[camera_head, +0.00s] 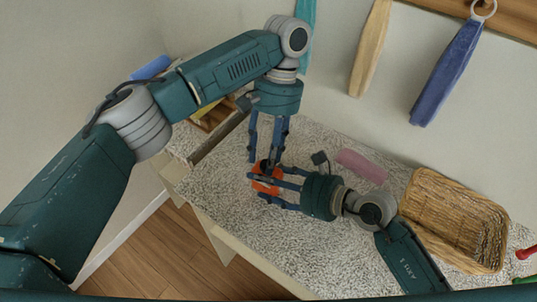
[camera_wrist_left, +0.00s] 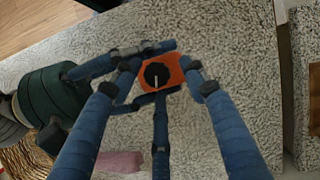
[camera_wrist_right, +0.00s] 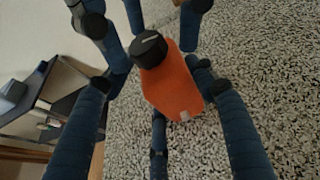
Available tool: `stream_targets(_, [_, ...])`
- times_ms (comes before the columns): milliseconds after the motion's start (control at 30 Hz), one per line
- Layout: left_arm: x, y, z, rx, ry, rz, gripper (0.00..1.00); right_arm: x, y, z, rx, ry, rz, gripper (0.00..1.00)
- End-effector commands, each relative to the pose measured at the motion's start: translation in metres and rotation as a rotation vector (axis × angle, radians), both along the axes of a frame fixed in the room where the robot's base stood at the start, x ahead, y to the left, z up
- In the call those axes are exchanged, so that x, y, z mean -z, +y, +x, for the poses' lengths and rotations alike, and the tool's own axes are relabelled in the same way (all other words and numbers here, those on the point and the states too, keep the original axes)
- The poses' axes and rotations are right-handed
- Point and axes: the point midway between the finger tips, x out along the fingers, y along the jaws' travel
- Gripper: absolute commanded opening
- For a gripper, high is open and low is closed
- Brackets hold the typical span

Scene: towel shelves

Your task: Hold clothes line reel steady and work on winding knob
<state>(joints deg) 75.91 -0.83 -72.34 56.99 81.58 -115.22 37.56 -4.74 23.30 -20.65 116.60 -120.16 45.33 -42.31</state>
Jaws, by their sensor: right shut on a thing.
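The clothes line reel (camera_head: 266,184) is a small orange block with a black winding knob (camera_wrist_left: 157,76) on its top, near the left part of the speckled counter. My right gripper (camera_head: 260,186) comes in from the right and is shut on the reel's body; the right wrist view shows the orange body (camera_wrist_right: 176,92) between its fingers. My left gripper (camera_head: 264,159) points down from above, open, with fingers on either side of the knob. In the left wrist view a gap shows between these fingertips and the knob, which has a white line on it.
A wicker basket (camera_head: 455,218) stands on the counter at the right, and a folded pink cloth (camera_head: 362,166) lies behind my right gripper. Towels hang on the back wall, among them a blue one (camera_head: 447,75). The counter's front edge is near; its front area is clear.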

Motion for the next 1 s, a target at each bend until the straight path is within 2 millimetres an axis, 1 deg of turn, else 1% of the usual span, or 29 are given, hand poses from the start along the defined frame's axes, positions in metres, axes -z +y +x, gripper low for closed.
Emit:
stream_targets(233, [0.0,-0.002,-0.001,0.003,0.004,-0.004,0.45,0.001,0.0,0.0,0.0,0.002,0.0,0.25])
stream_targets(333, [-0.005,-0.003,0.001,0.003,0.002,-0.004,0.45,0.001,0.0,0.0,0.0,0.002,0.0,0.25])
stream_targets(467, [-0.02,-0.005,0.007,0.001,0.0,-0.002,0.45,0.001,0.0,0.0,0.0,0.002,0.0,0.25])
stream_targets(700, [-0.055,-0.009,0.021,0.001,-0.002,0.0,0.45,0.001,0.0,0.0,0.0,0.002,0.001,0.25])
stream_targets(900, [-0.071,-0.011,0.027,0.001,0.001,0.0,0.45,0.001,0.0,0.0,0.0,0.002,0.001,0.25])
stream_targets(1000, [-0.074,-0.012,0.028,0.001,0.002,-0.001,0.45,0.001,0.0,0.0,0.001,0.002,0.001,0.25])
